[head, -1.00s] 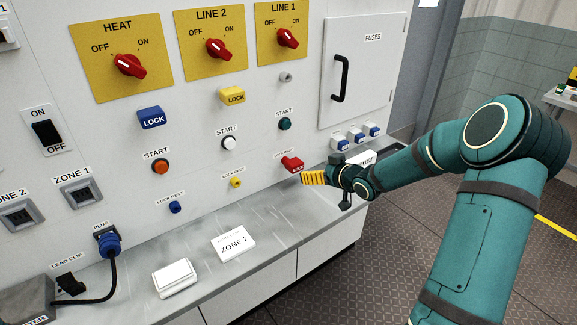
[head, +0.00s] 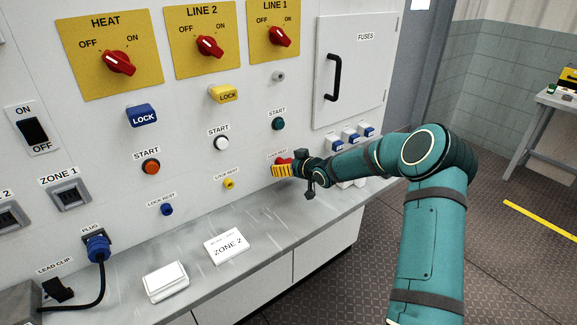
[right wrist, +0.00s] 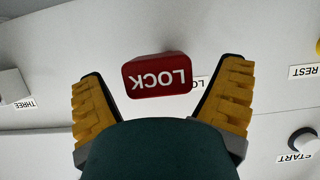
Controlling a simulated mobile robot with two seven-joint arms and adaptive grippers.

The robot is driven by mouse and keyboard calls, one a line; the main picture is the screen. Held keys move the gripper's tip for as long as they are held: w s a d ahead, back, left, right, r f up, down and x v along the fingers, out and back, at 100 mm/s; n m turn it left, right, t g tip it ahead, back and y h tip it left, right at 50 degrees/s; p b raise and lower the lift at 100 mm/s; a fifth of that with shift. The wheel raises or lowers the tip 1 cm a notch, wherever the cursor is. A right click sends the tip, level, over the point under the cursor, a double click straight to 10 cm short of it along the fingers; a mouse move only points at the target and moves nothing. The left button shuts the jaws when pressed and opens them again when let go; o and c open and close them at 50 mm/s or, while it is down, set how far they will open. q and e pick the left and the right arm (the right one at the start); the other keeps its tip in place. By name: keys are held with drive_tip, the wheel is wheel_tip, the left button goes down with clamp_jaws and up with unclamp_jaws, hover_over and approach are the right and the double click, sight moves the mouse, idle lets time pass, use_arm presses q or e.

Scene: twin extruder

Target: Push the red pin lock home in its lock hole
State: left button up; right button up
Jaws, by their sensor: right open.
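The red pin lock (head: 285,160) sits at its lock rest low on the panel, partly hidden by my right gripper in the head view. In the right wrist view the red lock (right wrist: 157,76) shows its LOCK face upside down between the two yellow fingers. My right gripper (right wrist: 163,82) is open around it, with a gap on both sides; its yellow fingertips (head: 281,170) show in the head view. A small grey round fitting (head: 279,76), likely the lock hole, is below the LINE 1 switch (head: 279,37) and has no lock in it. My left gripper is out of view.
A blue lock (head: 143,116) and a yellow lock (head: 223,94) are on the panel under HEAT and LINE 2. The green START button (head: 278,124) lies between the red lock and the grey fitting. The fuse door handle (head: 334,78) sticks out at right. A shelf (head: 262,222) runs below.

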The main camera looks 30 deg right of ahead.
drive_tip(key=shift+w, duration=0.15)
drive_tip(key=c, duration=1.4)
drive_tip(key=shift+s+d, duration=0.15)
drive_tip(key=shift+s, duration=1.65)
drive_tip(key=shift+s+d+p, duration=0.1)
drive_tip(key=shift+s+p, duration=0.25)
drive_tip(key=shift+s, duration=1.65)
drive_tip(key=shift+s, duration=0.15)
